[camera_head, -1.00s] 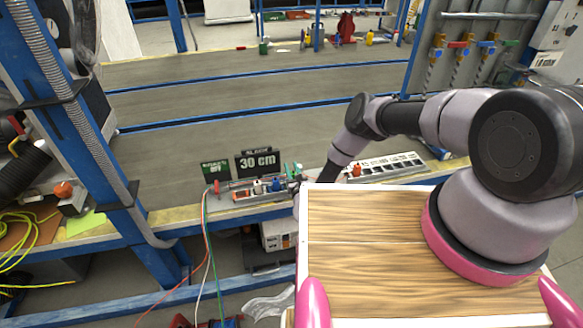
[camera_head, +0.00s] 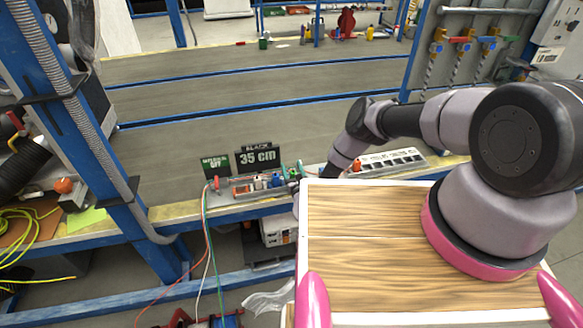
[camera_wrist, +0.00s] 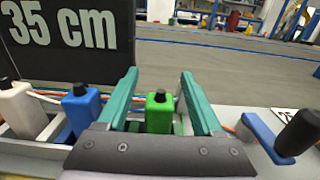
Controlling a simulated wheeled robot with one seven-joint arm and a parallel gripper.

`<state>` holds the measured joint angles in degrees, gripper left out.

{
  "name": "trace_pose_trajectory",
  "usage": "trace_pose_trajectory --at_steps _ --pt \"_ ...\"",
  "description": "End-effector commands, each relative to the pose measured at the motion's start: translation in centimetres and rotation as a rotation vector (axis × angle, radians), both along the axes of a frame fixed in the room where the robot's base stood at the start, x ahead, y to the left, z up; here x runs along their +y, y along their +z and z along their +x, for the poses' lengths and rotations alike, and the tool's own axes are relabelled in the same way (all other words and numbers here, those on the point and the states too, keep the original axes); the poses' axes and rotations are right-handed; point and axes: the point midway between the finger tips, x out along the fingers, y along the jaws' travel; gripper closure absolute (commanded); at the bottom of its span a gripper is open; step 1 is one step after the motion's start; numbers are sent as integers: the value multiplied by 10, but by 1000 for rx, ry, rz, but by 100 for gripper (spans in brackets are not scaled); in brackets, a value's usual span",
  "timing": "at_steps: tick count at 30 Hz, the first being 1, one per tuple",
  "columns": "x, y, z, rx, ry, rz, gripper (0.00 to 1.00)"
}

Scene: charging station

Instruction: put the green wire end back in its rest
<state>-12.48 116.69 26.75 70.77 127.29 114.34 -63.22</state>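The green wire end (camera_wrist: 159,114) is a small upright green block with a black top. In the wrist view it stands between the two teal fingers of my gripper (camera_wrist: 160,85). The fingers are apart, with a narrow gap visible on each side of the green block. In the head view my gripper (camera_head: 291,170) is small and low over the right part of the connector row. The rest under the green wire end is mostly hidden by my gripper's body, so I cannot tell how the end is seated.
A blue connector (camera_wrist: 80,108) and a white connector (camera_wrist: 22,110) stand left of the green one. A black sign (camera_head: 258,158) reading 35 cm rises behind. At right are a blue and black part (camera_wrist: 285,135) and a power strip (camera_head: 389,162).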

Motion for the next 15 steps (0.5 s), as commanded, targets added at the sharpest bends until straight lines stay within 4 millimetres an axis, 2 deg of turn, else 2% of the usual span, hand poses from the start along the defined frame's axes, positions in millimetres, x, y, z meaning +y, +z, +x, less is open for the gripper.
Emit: trace_pose_trajectory --at_steps 8,11,15 --pt "0 0 -2 1 1 -1 33" --pt "-2 -1 -10 2 2 -1 33" --pt "-9 -1 -33 4 3 -1 33"
